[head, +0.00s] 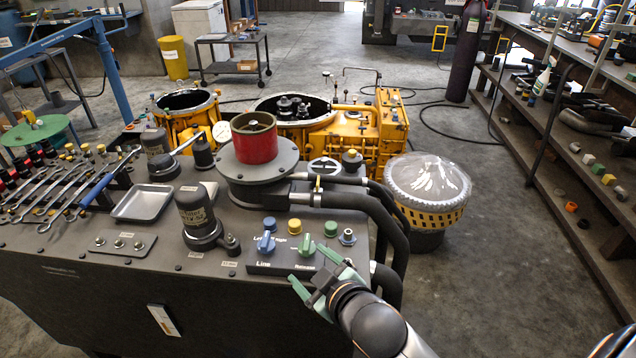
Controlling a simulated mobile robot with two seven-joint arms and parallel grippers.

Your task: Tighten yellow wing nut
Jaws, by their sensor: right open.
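A small yellow knob (294,226), the only yellow fitting on the control panel (283,269), stands in the back row. Whether it has wings cannot be told. A blue winged knob (266,243) and a green winged knob (306,245) stand in front of it. My right gripper (312,271) comes in from the bottom right, with its green fingers apart and empty. It is over the panel's front right edge, in front of the green winged knob and apart from the yellow knob. My left gripper is not in view.
A blue knob (269,223) and a green knob (330,228) flank the yellow one. Thick black hoses (392,225) curve down on the right. A red cylinder (254,140) stands behind the panel, and a dark filter-like canister (198,218) stands to the left.

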